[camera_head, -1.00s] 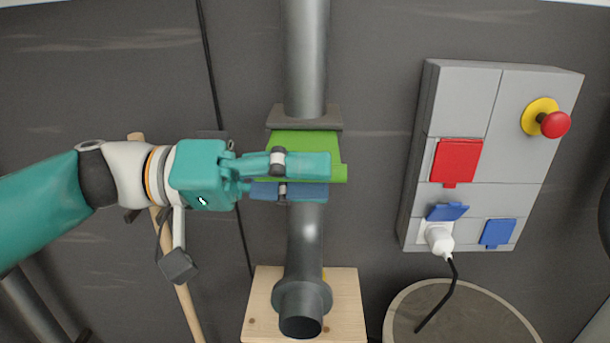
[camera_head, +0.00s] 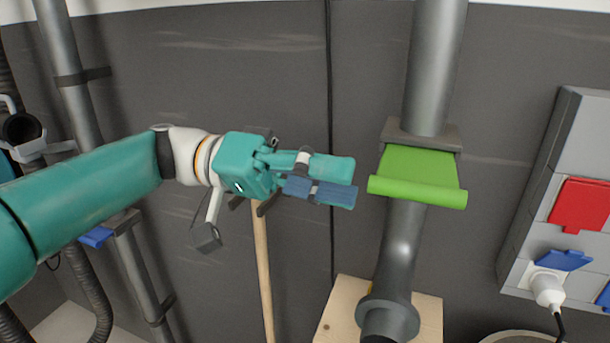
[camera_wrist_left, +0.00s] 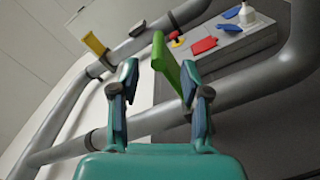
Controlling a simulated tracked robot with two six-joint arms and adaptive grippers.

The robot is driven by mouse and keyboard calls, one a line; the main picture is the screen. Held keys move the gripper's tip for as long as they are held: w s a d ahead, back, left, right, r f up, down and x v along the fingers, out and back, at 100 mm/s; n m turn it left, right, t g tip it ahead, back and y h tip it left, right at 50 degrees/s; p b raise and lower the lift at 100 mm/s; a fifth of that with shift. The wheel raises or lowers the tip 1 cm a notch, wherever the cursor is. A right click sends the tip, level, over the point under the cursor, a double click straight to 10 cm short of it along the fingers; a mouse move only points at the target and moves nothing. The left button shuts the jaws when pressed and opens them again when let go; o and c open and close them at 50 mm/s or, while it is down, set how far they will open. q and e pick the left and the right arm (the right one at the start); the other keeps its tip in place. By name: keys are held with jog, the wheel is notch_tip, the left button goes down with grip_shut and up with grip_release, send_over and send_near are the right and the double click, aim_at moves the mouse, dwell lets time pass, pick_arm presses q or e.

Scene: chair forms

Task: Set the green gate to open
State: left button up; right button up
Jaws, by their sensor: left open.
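The green gate (camera_head: 420,176) is a bright green plate with a rolled front edge, sticking out of a dark grey flange on a vertical grey pipe (camera_head: 436,65). My left gripper (camera_head: 335,181) is open and empty, to the left of the gate and apart from it. In the left wrist view the green gate (camera_wrist_left: 170,66) stands beyond the open fingers (camera_wrist_left: 158,98), nearer the right finger, and I cannot tell from that view how far beyond. My right gripper is not in view.
A grey panel (camera_head: 540,200) with a red cover (camera_head: 580,205), blue covers and a white plug (camera_head: 547,289) is at the right. A wooden handle (camera_head: 263,270) stands below my gripper. More pipes (camera_head: 80,90) run at the left. A yellow gate (camera_wrist_left: 95,43) shows in the wrist view.

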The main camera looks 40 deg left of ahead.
pick_arm(q)
jog(key=shift+v, duration=1.6)
